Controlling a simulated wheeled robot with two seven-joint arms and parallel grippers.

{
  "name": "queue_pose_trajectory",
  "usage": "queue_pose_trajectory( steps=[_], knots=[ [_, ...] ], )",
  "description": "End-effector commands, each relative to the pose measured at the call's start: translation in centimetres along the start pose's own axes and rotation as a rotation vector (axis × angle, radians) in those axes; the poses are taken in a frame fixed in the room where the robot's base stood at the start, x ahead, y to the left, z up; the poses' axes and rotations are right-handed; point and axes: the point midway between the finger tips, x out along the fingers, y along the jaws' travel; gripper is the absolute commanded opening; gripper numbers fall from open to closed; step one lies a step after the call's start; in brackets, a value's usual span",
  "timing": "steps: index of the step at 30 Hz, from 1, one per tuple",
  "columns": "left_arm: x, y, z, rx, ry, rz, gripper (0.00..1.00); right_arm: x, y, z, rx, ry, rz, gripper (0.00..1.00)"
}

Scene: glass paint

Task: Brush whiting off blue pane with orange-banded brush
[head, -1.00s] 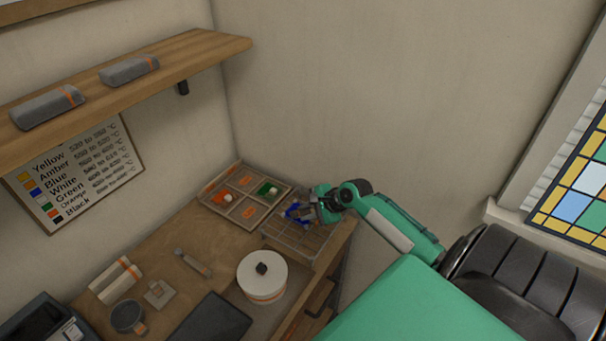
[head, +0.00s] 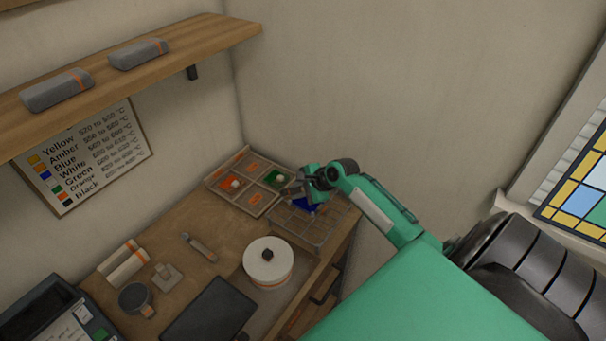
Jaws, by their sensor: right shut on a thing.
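My right gripper (head: 300,188) is over the wire rack (head: 323,238) at the back right of the bench. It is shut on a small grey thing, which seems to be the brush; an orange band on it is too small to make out. The blue pane (head: 305,205) lies at the back of the rack, just below the gripper, partly hidden by it. The part of the pane that shows looks plain dark blue; whiting on the rest cannot be told. Whether the brush touches the pane is unclear. My left gripper is out of view.
A sectioned tray (head: 236,201) with orange and green squares stands left of the rack. A white lidded pot (head: 268,268), a grey tool (head: 199,247) and a dark slab (head: 210,312) lie in front. A shelf (head: 150,62) juts out above the bench.

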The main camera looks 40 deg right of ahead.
Motion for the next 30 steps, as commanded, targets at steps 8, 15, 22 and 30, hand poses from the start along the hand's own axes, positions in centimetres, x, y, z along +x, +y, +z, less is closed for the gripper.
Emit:
queue_pose_trajectory(
  steps=[8,15,22,30],
  knots=[
    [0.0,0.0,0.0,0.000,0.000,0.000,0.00,0.2,-0.1,0.0,0.000,0.001,0.002,0.00],
    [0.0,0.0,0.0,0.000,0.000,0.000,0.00,-1.0,1.2,-0.5,0.001,0.001,0.003,0.00],
    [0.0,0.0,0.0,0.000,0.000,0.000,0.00,-1.8,1.8,-0.8,0.000,0.000,0.002,0.00],
    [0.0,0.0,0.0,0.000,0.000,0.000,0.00,-2.8,2.8,-1.2,0.000,0.001,0.003,0.00]
  ],
)
